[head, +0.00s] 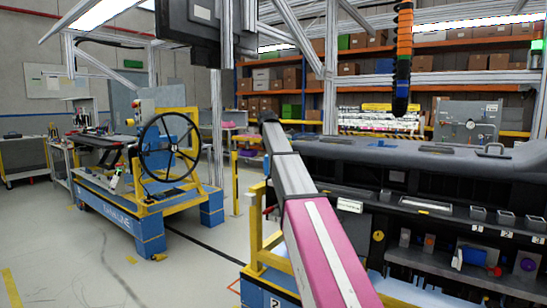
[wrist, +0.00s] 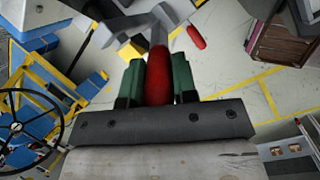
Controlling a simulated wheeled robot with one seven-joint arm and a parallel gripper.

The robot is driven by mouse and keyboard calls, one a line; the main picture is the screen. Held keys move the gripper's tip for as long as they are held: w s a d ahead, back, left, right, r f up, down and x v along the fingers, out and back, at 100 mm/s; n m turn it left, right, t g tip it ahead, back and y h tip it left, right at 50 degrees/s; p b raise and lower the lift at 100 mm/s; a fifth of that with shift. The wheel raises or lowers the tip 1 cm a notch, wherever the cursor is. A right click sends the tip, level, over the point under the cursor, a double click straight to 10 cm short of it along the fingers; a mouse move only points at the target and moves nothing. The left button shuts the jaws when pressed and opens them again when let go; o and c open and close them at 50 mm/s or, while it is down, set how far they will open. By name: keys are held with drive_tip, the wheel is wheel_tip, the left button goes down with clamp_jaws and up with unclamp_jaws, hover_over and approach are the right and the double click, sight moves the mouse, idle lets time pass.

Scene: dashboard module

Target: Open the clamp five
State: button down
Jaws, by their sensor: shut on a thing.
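In the wrist view, my gripper (wrist: 158,78) has two dark green fingers, one on each side of a red handle (wrist: 158,72). It is shut on this handle. The handle belongs to a clamp with grey metal arms (wrist: 130,30) beyond the fingertips. A second, smaller red piece (wrist: 196,37) shows to the right of the metal arms; I cannot tell exactly how it joins the clamp. No number is readable on the clamp. In the head view the black dashboard module (head: 400,153) fills the right side, and I cannot make out the clamp or my gripper there.
A blue and yellow cart with a black steering wheel (head: 169,146) stands at the left. A yellow frame (head: 258,232) borders the module's left end. Shelves with boxes (head: 465,62) stand behind. The floor (head: 95,262) at the front left is clear.

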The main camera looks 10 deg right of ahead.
drive_tip(key=shift+w, duration=0.1)
idle(0.3)
drive_tip(key=c, duration=0.9)
unclamp_jaws()
drive_tip(key=v, duration=1)
drive_tip(key=shift+r, duration=0.4)
